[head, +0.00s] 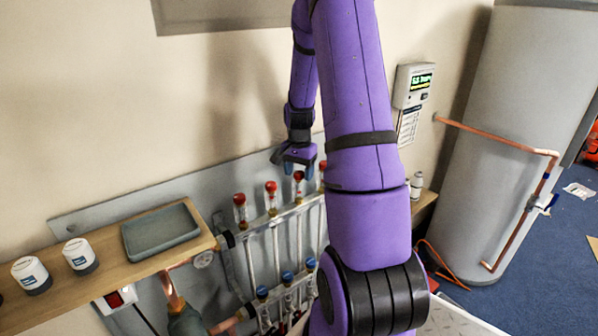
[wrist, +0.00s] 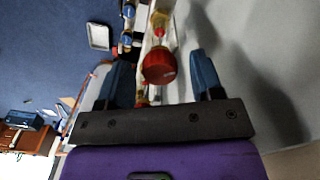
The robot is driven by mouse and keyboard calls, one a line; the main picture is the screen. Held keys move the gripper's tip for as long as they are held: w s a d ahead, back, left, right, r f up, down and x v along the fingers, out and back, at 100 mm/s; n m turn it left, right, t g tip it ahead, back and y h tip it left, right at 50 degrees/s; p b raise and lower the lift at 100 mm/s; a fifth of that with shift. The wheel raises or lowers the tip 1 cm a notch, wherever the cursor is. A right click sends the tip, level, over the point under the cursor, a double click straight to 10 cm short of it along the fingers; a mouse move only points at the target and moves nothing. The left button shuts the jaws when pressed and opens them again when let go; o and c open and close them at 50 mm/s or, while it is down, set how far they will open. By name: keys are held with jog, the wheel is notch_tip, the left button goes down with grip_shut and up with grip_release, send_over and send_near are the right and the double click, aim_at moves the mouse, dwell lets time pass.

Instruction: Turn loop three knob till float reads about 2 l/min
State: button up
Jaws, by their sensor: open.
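The manifold (head: 262,226) has a row of upright clear tubes with red knobs on top and blue caps below. From the left, the first red knob (head: 240,199), the second (head: 271,187) and the third (head: 298,176) show, with a fourth (head: 322,165) partly behind my arm. My gripper (head: 295,167) is open just above the third knob. In the wrist view, a red knob (wrist: 160,63) sits between the two blue fingers, with a gap to each. Another red knob (wrist: 142,98) is partly hidden by the gripper. The float readings are too small to read.
A wall controller (head: 412,86) with a lit display hangs at right. A large grey cylinder (head: 480,150) with copper pipe stands beyond. My arm covers the manifold's right end.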

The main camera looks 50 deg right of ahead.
aim_at(299, 172)
jog(key=c, duration=0.9)
jog(key=shift+n, duration=2.5)
jog(key=o, duration=0.9)
jog(key=shift+r, duration=0.15)
notch_tip(299, 172, up, 11)
jog(key=shift+f, duration=0.2)
